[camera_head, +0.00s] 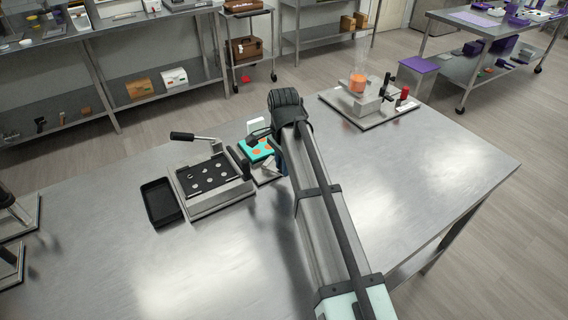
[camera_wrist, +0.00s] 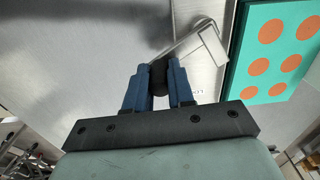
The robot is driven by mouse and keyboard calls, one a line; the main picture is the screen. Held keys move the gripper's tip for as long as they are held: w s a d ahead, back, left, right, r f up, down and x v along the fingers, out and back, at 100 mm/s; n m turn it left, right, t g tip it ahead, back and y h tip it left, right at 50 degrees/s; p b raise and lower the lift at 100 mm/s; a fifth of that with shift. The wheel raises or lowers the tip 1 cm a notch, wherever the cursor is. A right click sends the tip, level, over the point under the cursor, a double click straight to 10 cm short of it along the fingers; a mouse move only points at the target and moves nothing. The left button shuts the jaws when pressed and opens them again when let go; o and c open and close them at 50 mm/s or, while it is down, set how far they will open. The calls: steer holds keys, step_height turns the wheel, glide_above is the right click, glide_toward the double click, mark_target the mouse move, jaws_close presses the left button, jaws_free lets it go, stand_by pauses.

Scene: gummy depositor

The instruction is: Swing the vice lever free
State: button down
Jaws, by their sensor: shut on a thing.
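The vice lever (camera_wrist: 188,42) is a pale metal bar with a black grip (camera_wrist: 159,78). In the wrist view the bar runs from my fingers up and right to a metal bracket by the mould. My gripper (camera_wrist: 158,88) has blue fingers closed on the black grip. The teal mould (camera_wrist: 240,75) with orange round spots lies just right of the lever, apart from my fingers. In the head view the mould (camera_head: 252,155) shows left of my gripper (camera_head: 280,158), and my arm hides most of the lever and vice there.
Left of the mould stand a metal frame with a black plate (camera_head: 207,177) and a black-handled arm, and a black tray (camera_head: 160,201). A board with an orange cup (camera_head: 357,84) stands at the back right. The steel table (camera_head: 430,170) is clear at right and front.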

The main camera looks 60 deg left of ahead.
steer(key=c, duration=1)
jaws_free()
steer(key=shift+o, duration=0.2)
step_height(320, 180, up, 14)
steer(key=shift+f, duration=0.15)
